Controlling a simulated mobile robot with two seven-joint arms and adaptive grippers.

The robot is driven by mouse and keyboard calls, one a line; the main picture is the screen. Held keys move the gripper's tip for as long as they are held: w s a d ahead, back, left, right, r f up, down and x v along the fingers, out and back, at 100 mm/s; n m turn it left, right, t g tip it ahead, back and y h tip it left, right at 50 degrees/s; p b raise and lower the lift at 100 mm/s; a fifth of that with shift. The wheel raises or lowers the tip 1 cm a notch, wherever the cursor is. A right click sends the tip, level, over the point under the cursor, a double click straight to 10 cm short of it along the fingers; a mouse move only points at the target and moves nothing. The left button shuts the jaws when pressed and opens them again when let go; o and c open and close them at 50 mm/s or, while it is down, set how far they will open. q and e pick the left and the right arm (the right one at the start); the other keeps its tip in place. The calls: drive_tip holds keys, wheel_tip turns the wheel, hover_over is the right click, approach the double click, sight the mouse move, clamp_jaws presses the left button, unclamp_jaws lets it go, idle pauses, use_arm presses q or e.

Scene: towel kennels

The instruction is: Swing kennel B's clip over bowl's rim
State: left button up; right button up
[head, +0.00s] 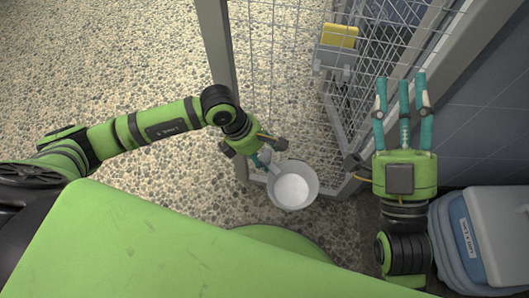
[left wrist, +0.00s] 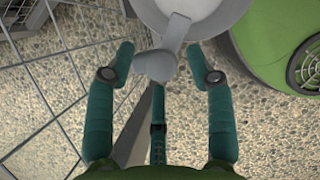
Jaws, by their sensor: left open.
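The metal bowl (head: 292,190) sits at the front corner of the wire kennel. At the top of the left wrist view the bowl (left wrist: 228,12) shows only in part. The grey clip (left wrist: 155,65) is a lever with a rounded end, and its arm overlaps the bowl's near rim in that view; I cannot tell whether it touches the rim. My left gripper (left wrist: 160,57) is open, with one finger on each side of the clip's rounded end. In the head view the left gripper (head: 262,153) is just up-left of the bowl. My right gripper (head: 403,95) is open and empty, fingers pointing up the picture.
Kennel mesh (head: 285,60) and a grey post (head: 217,50) stand beyond the left gripper. A yellow item (head: 340,36) rests on a grey holder inside. Pebbled floor (head: 100,60) is clear at left.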

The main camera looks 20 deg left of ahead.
use_arm(q)
drive_tip(key=v, duration=1.1)
drive_tip(key=shift+s+r, duration=0.1)
drive_tip(key=shift+s, duration=0.05)
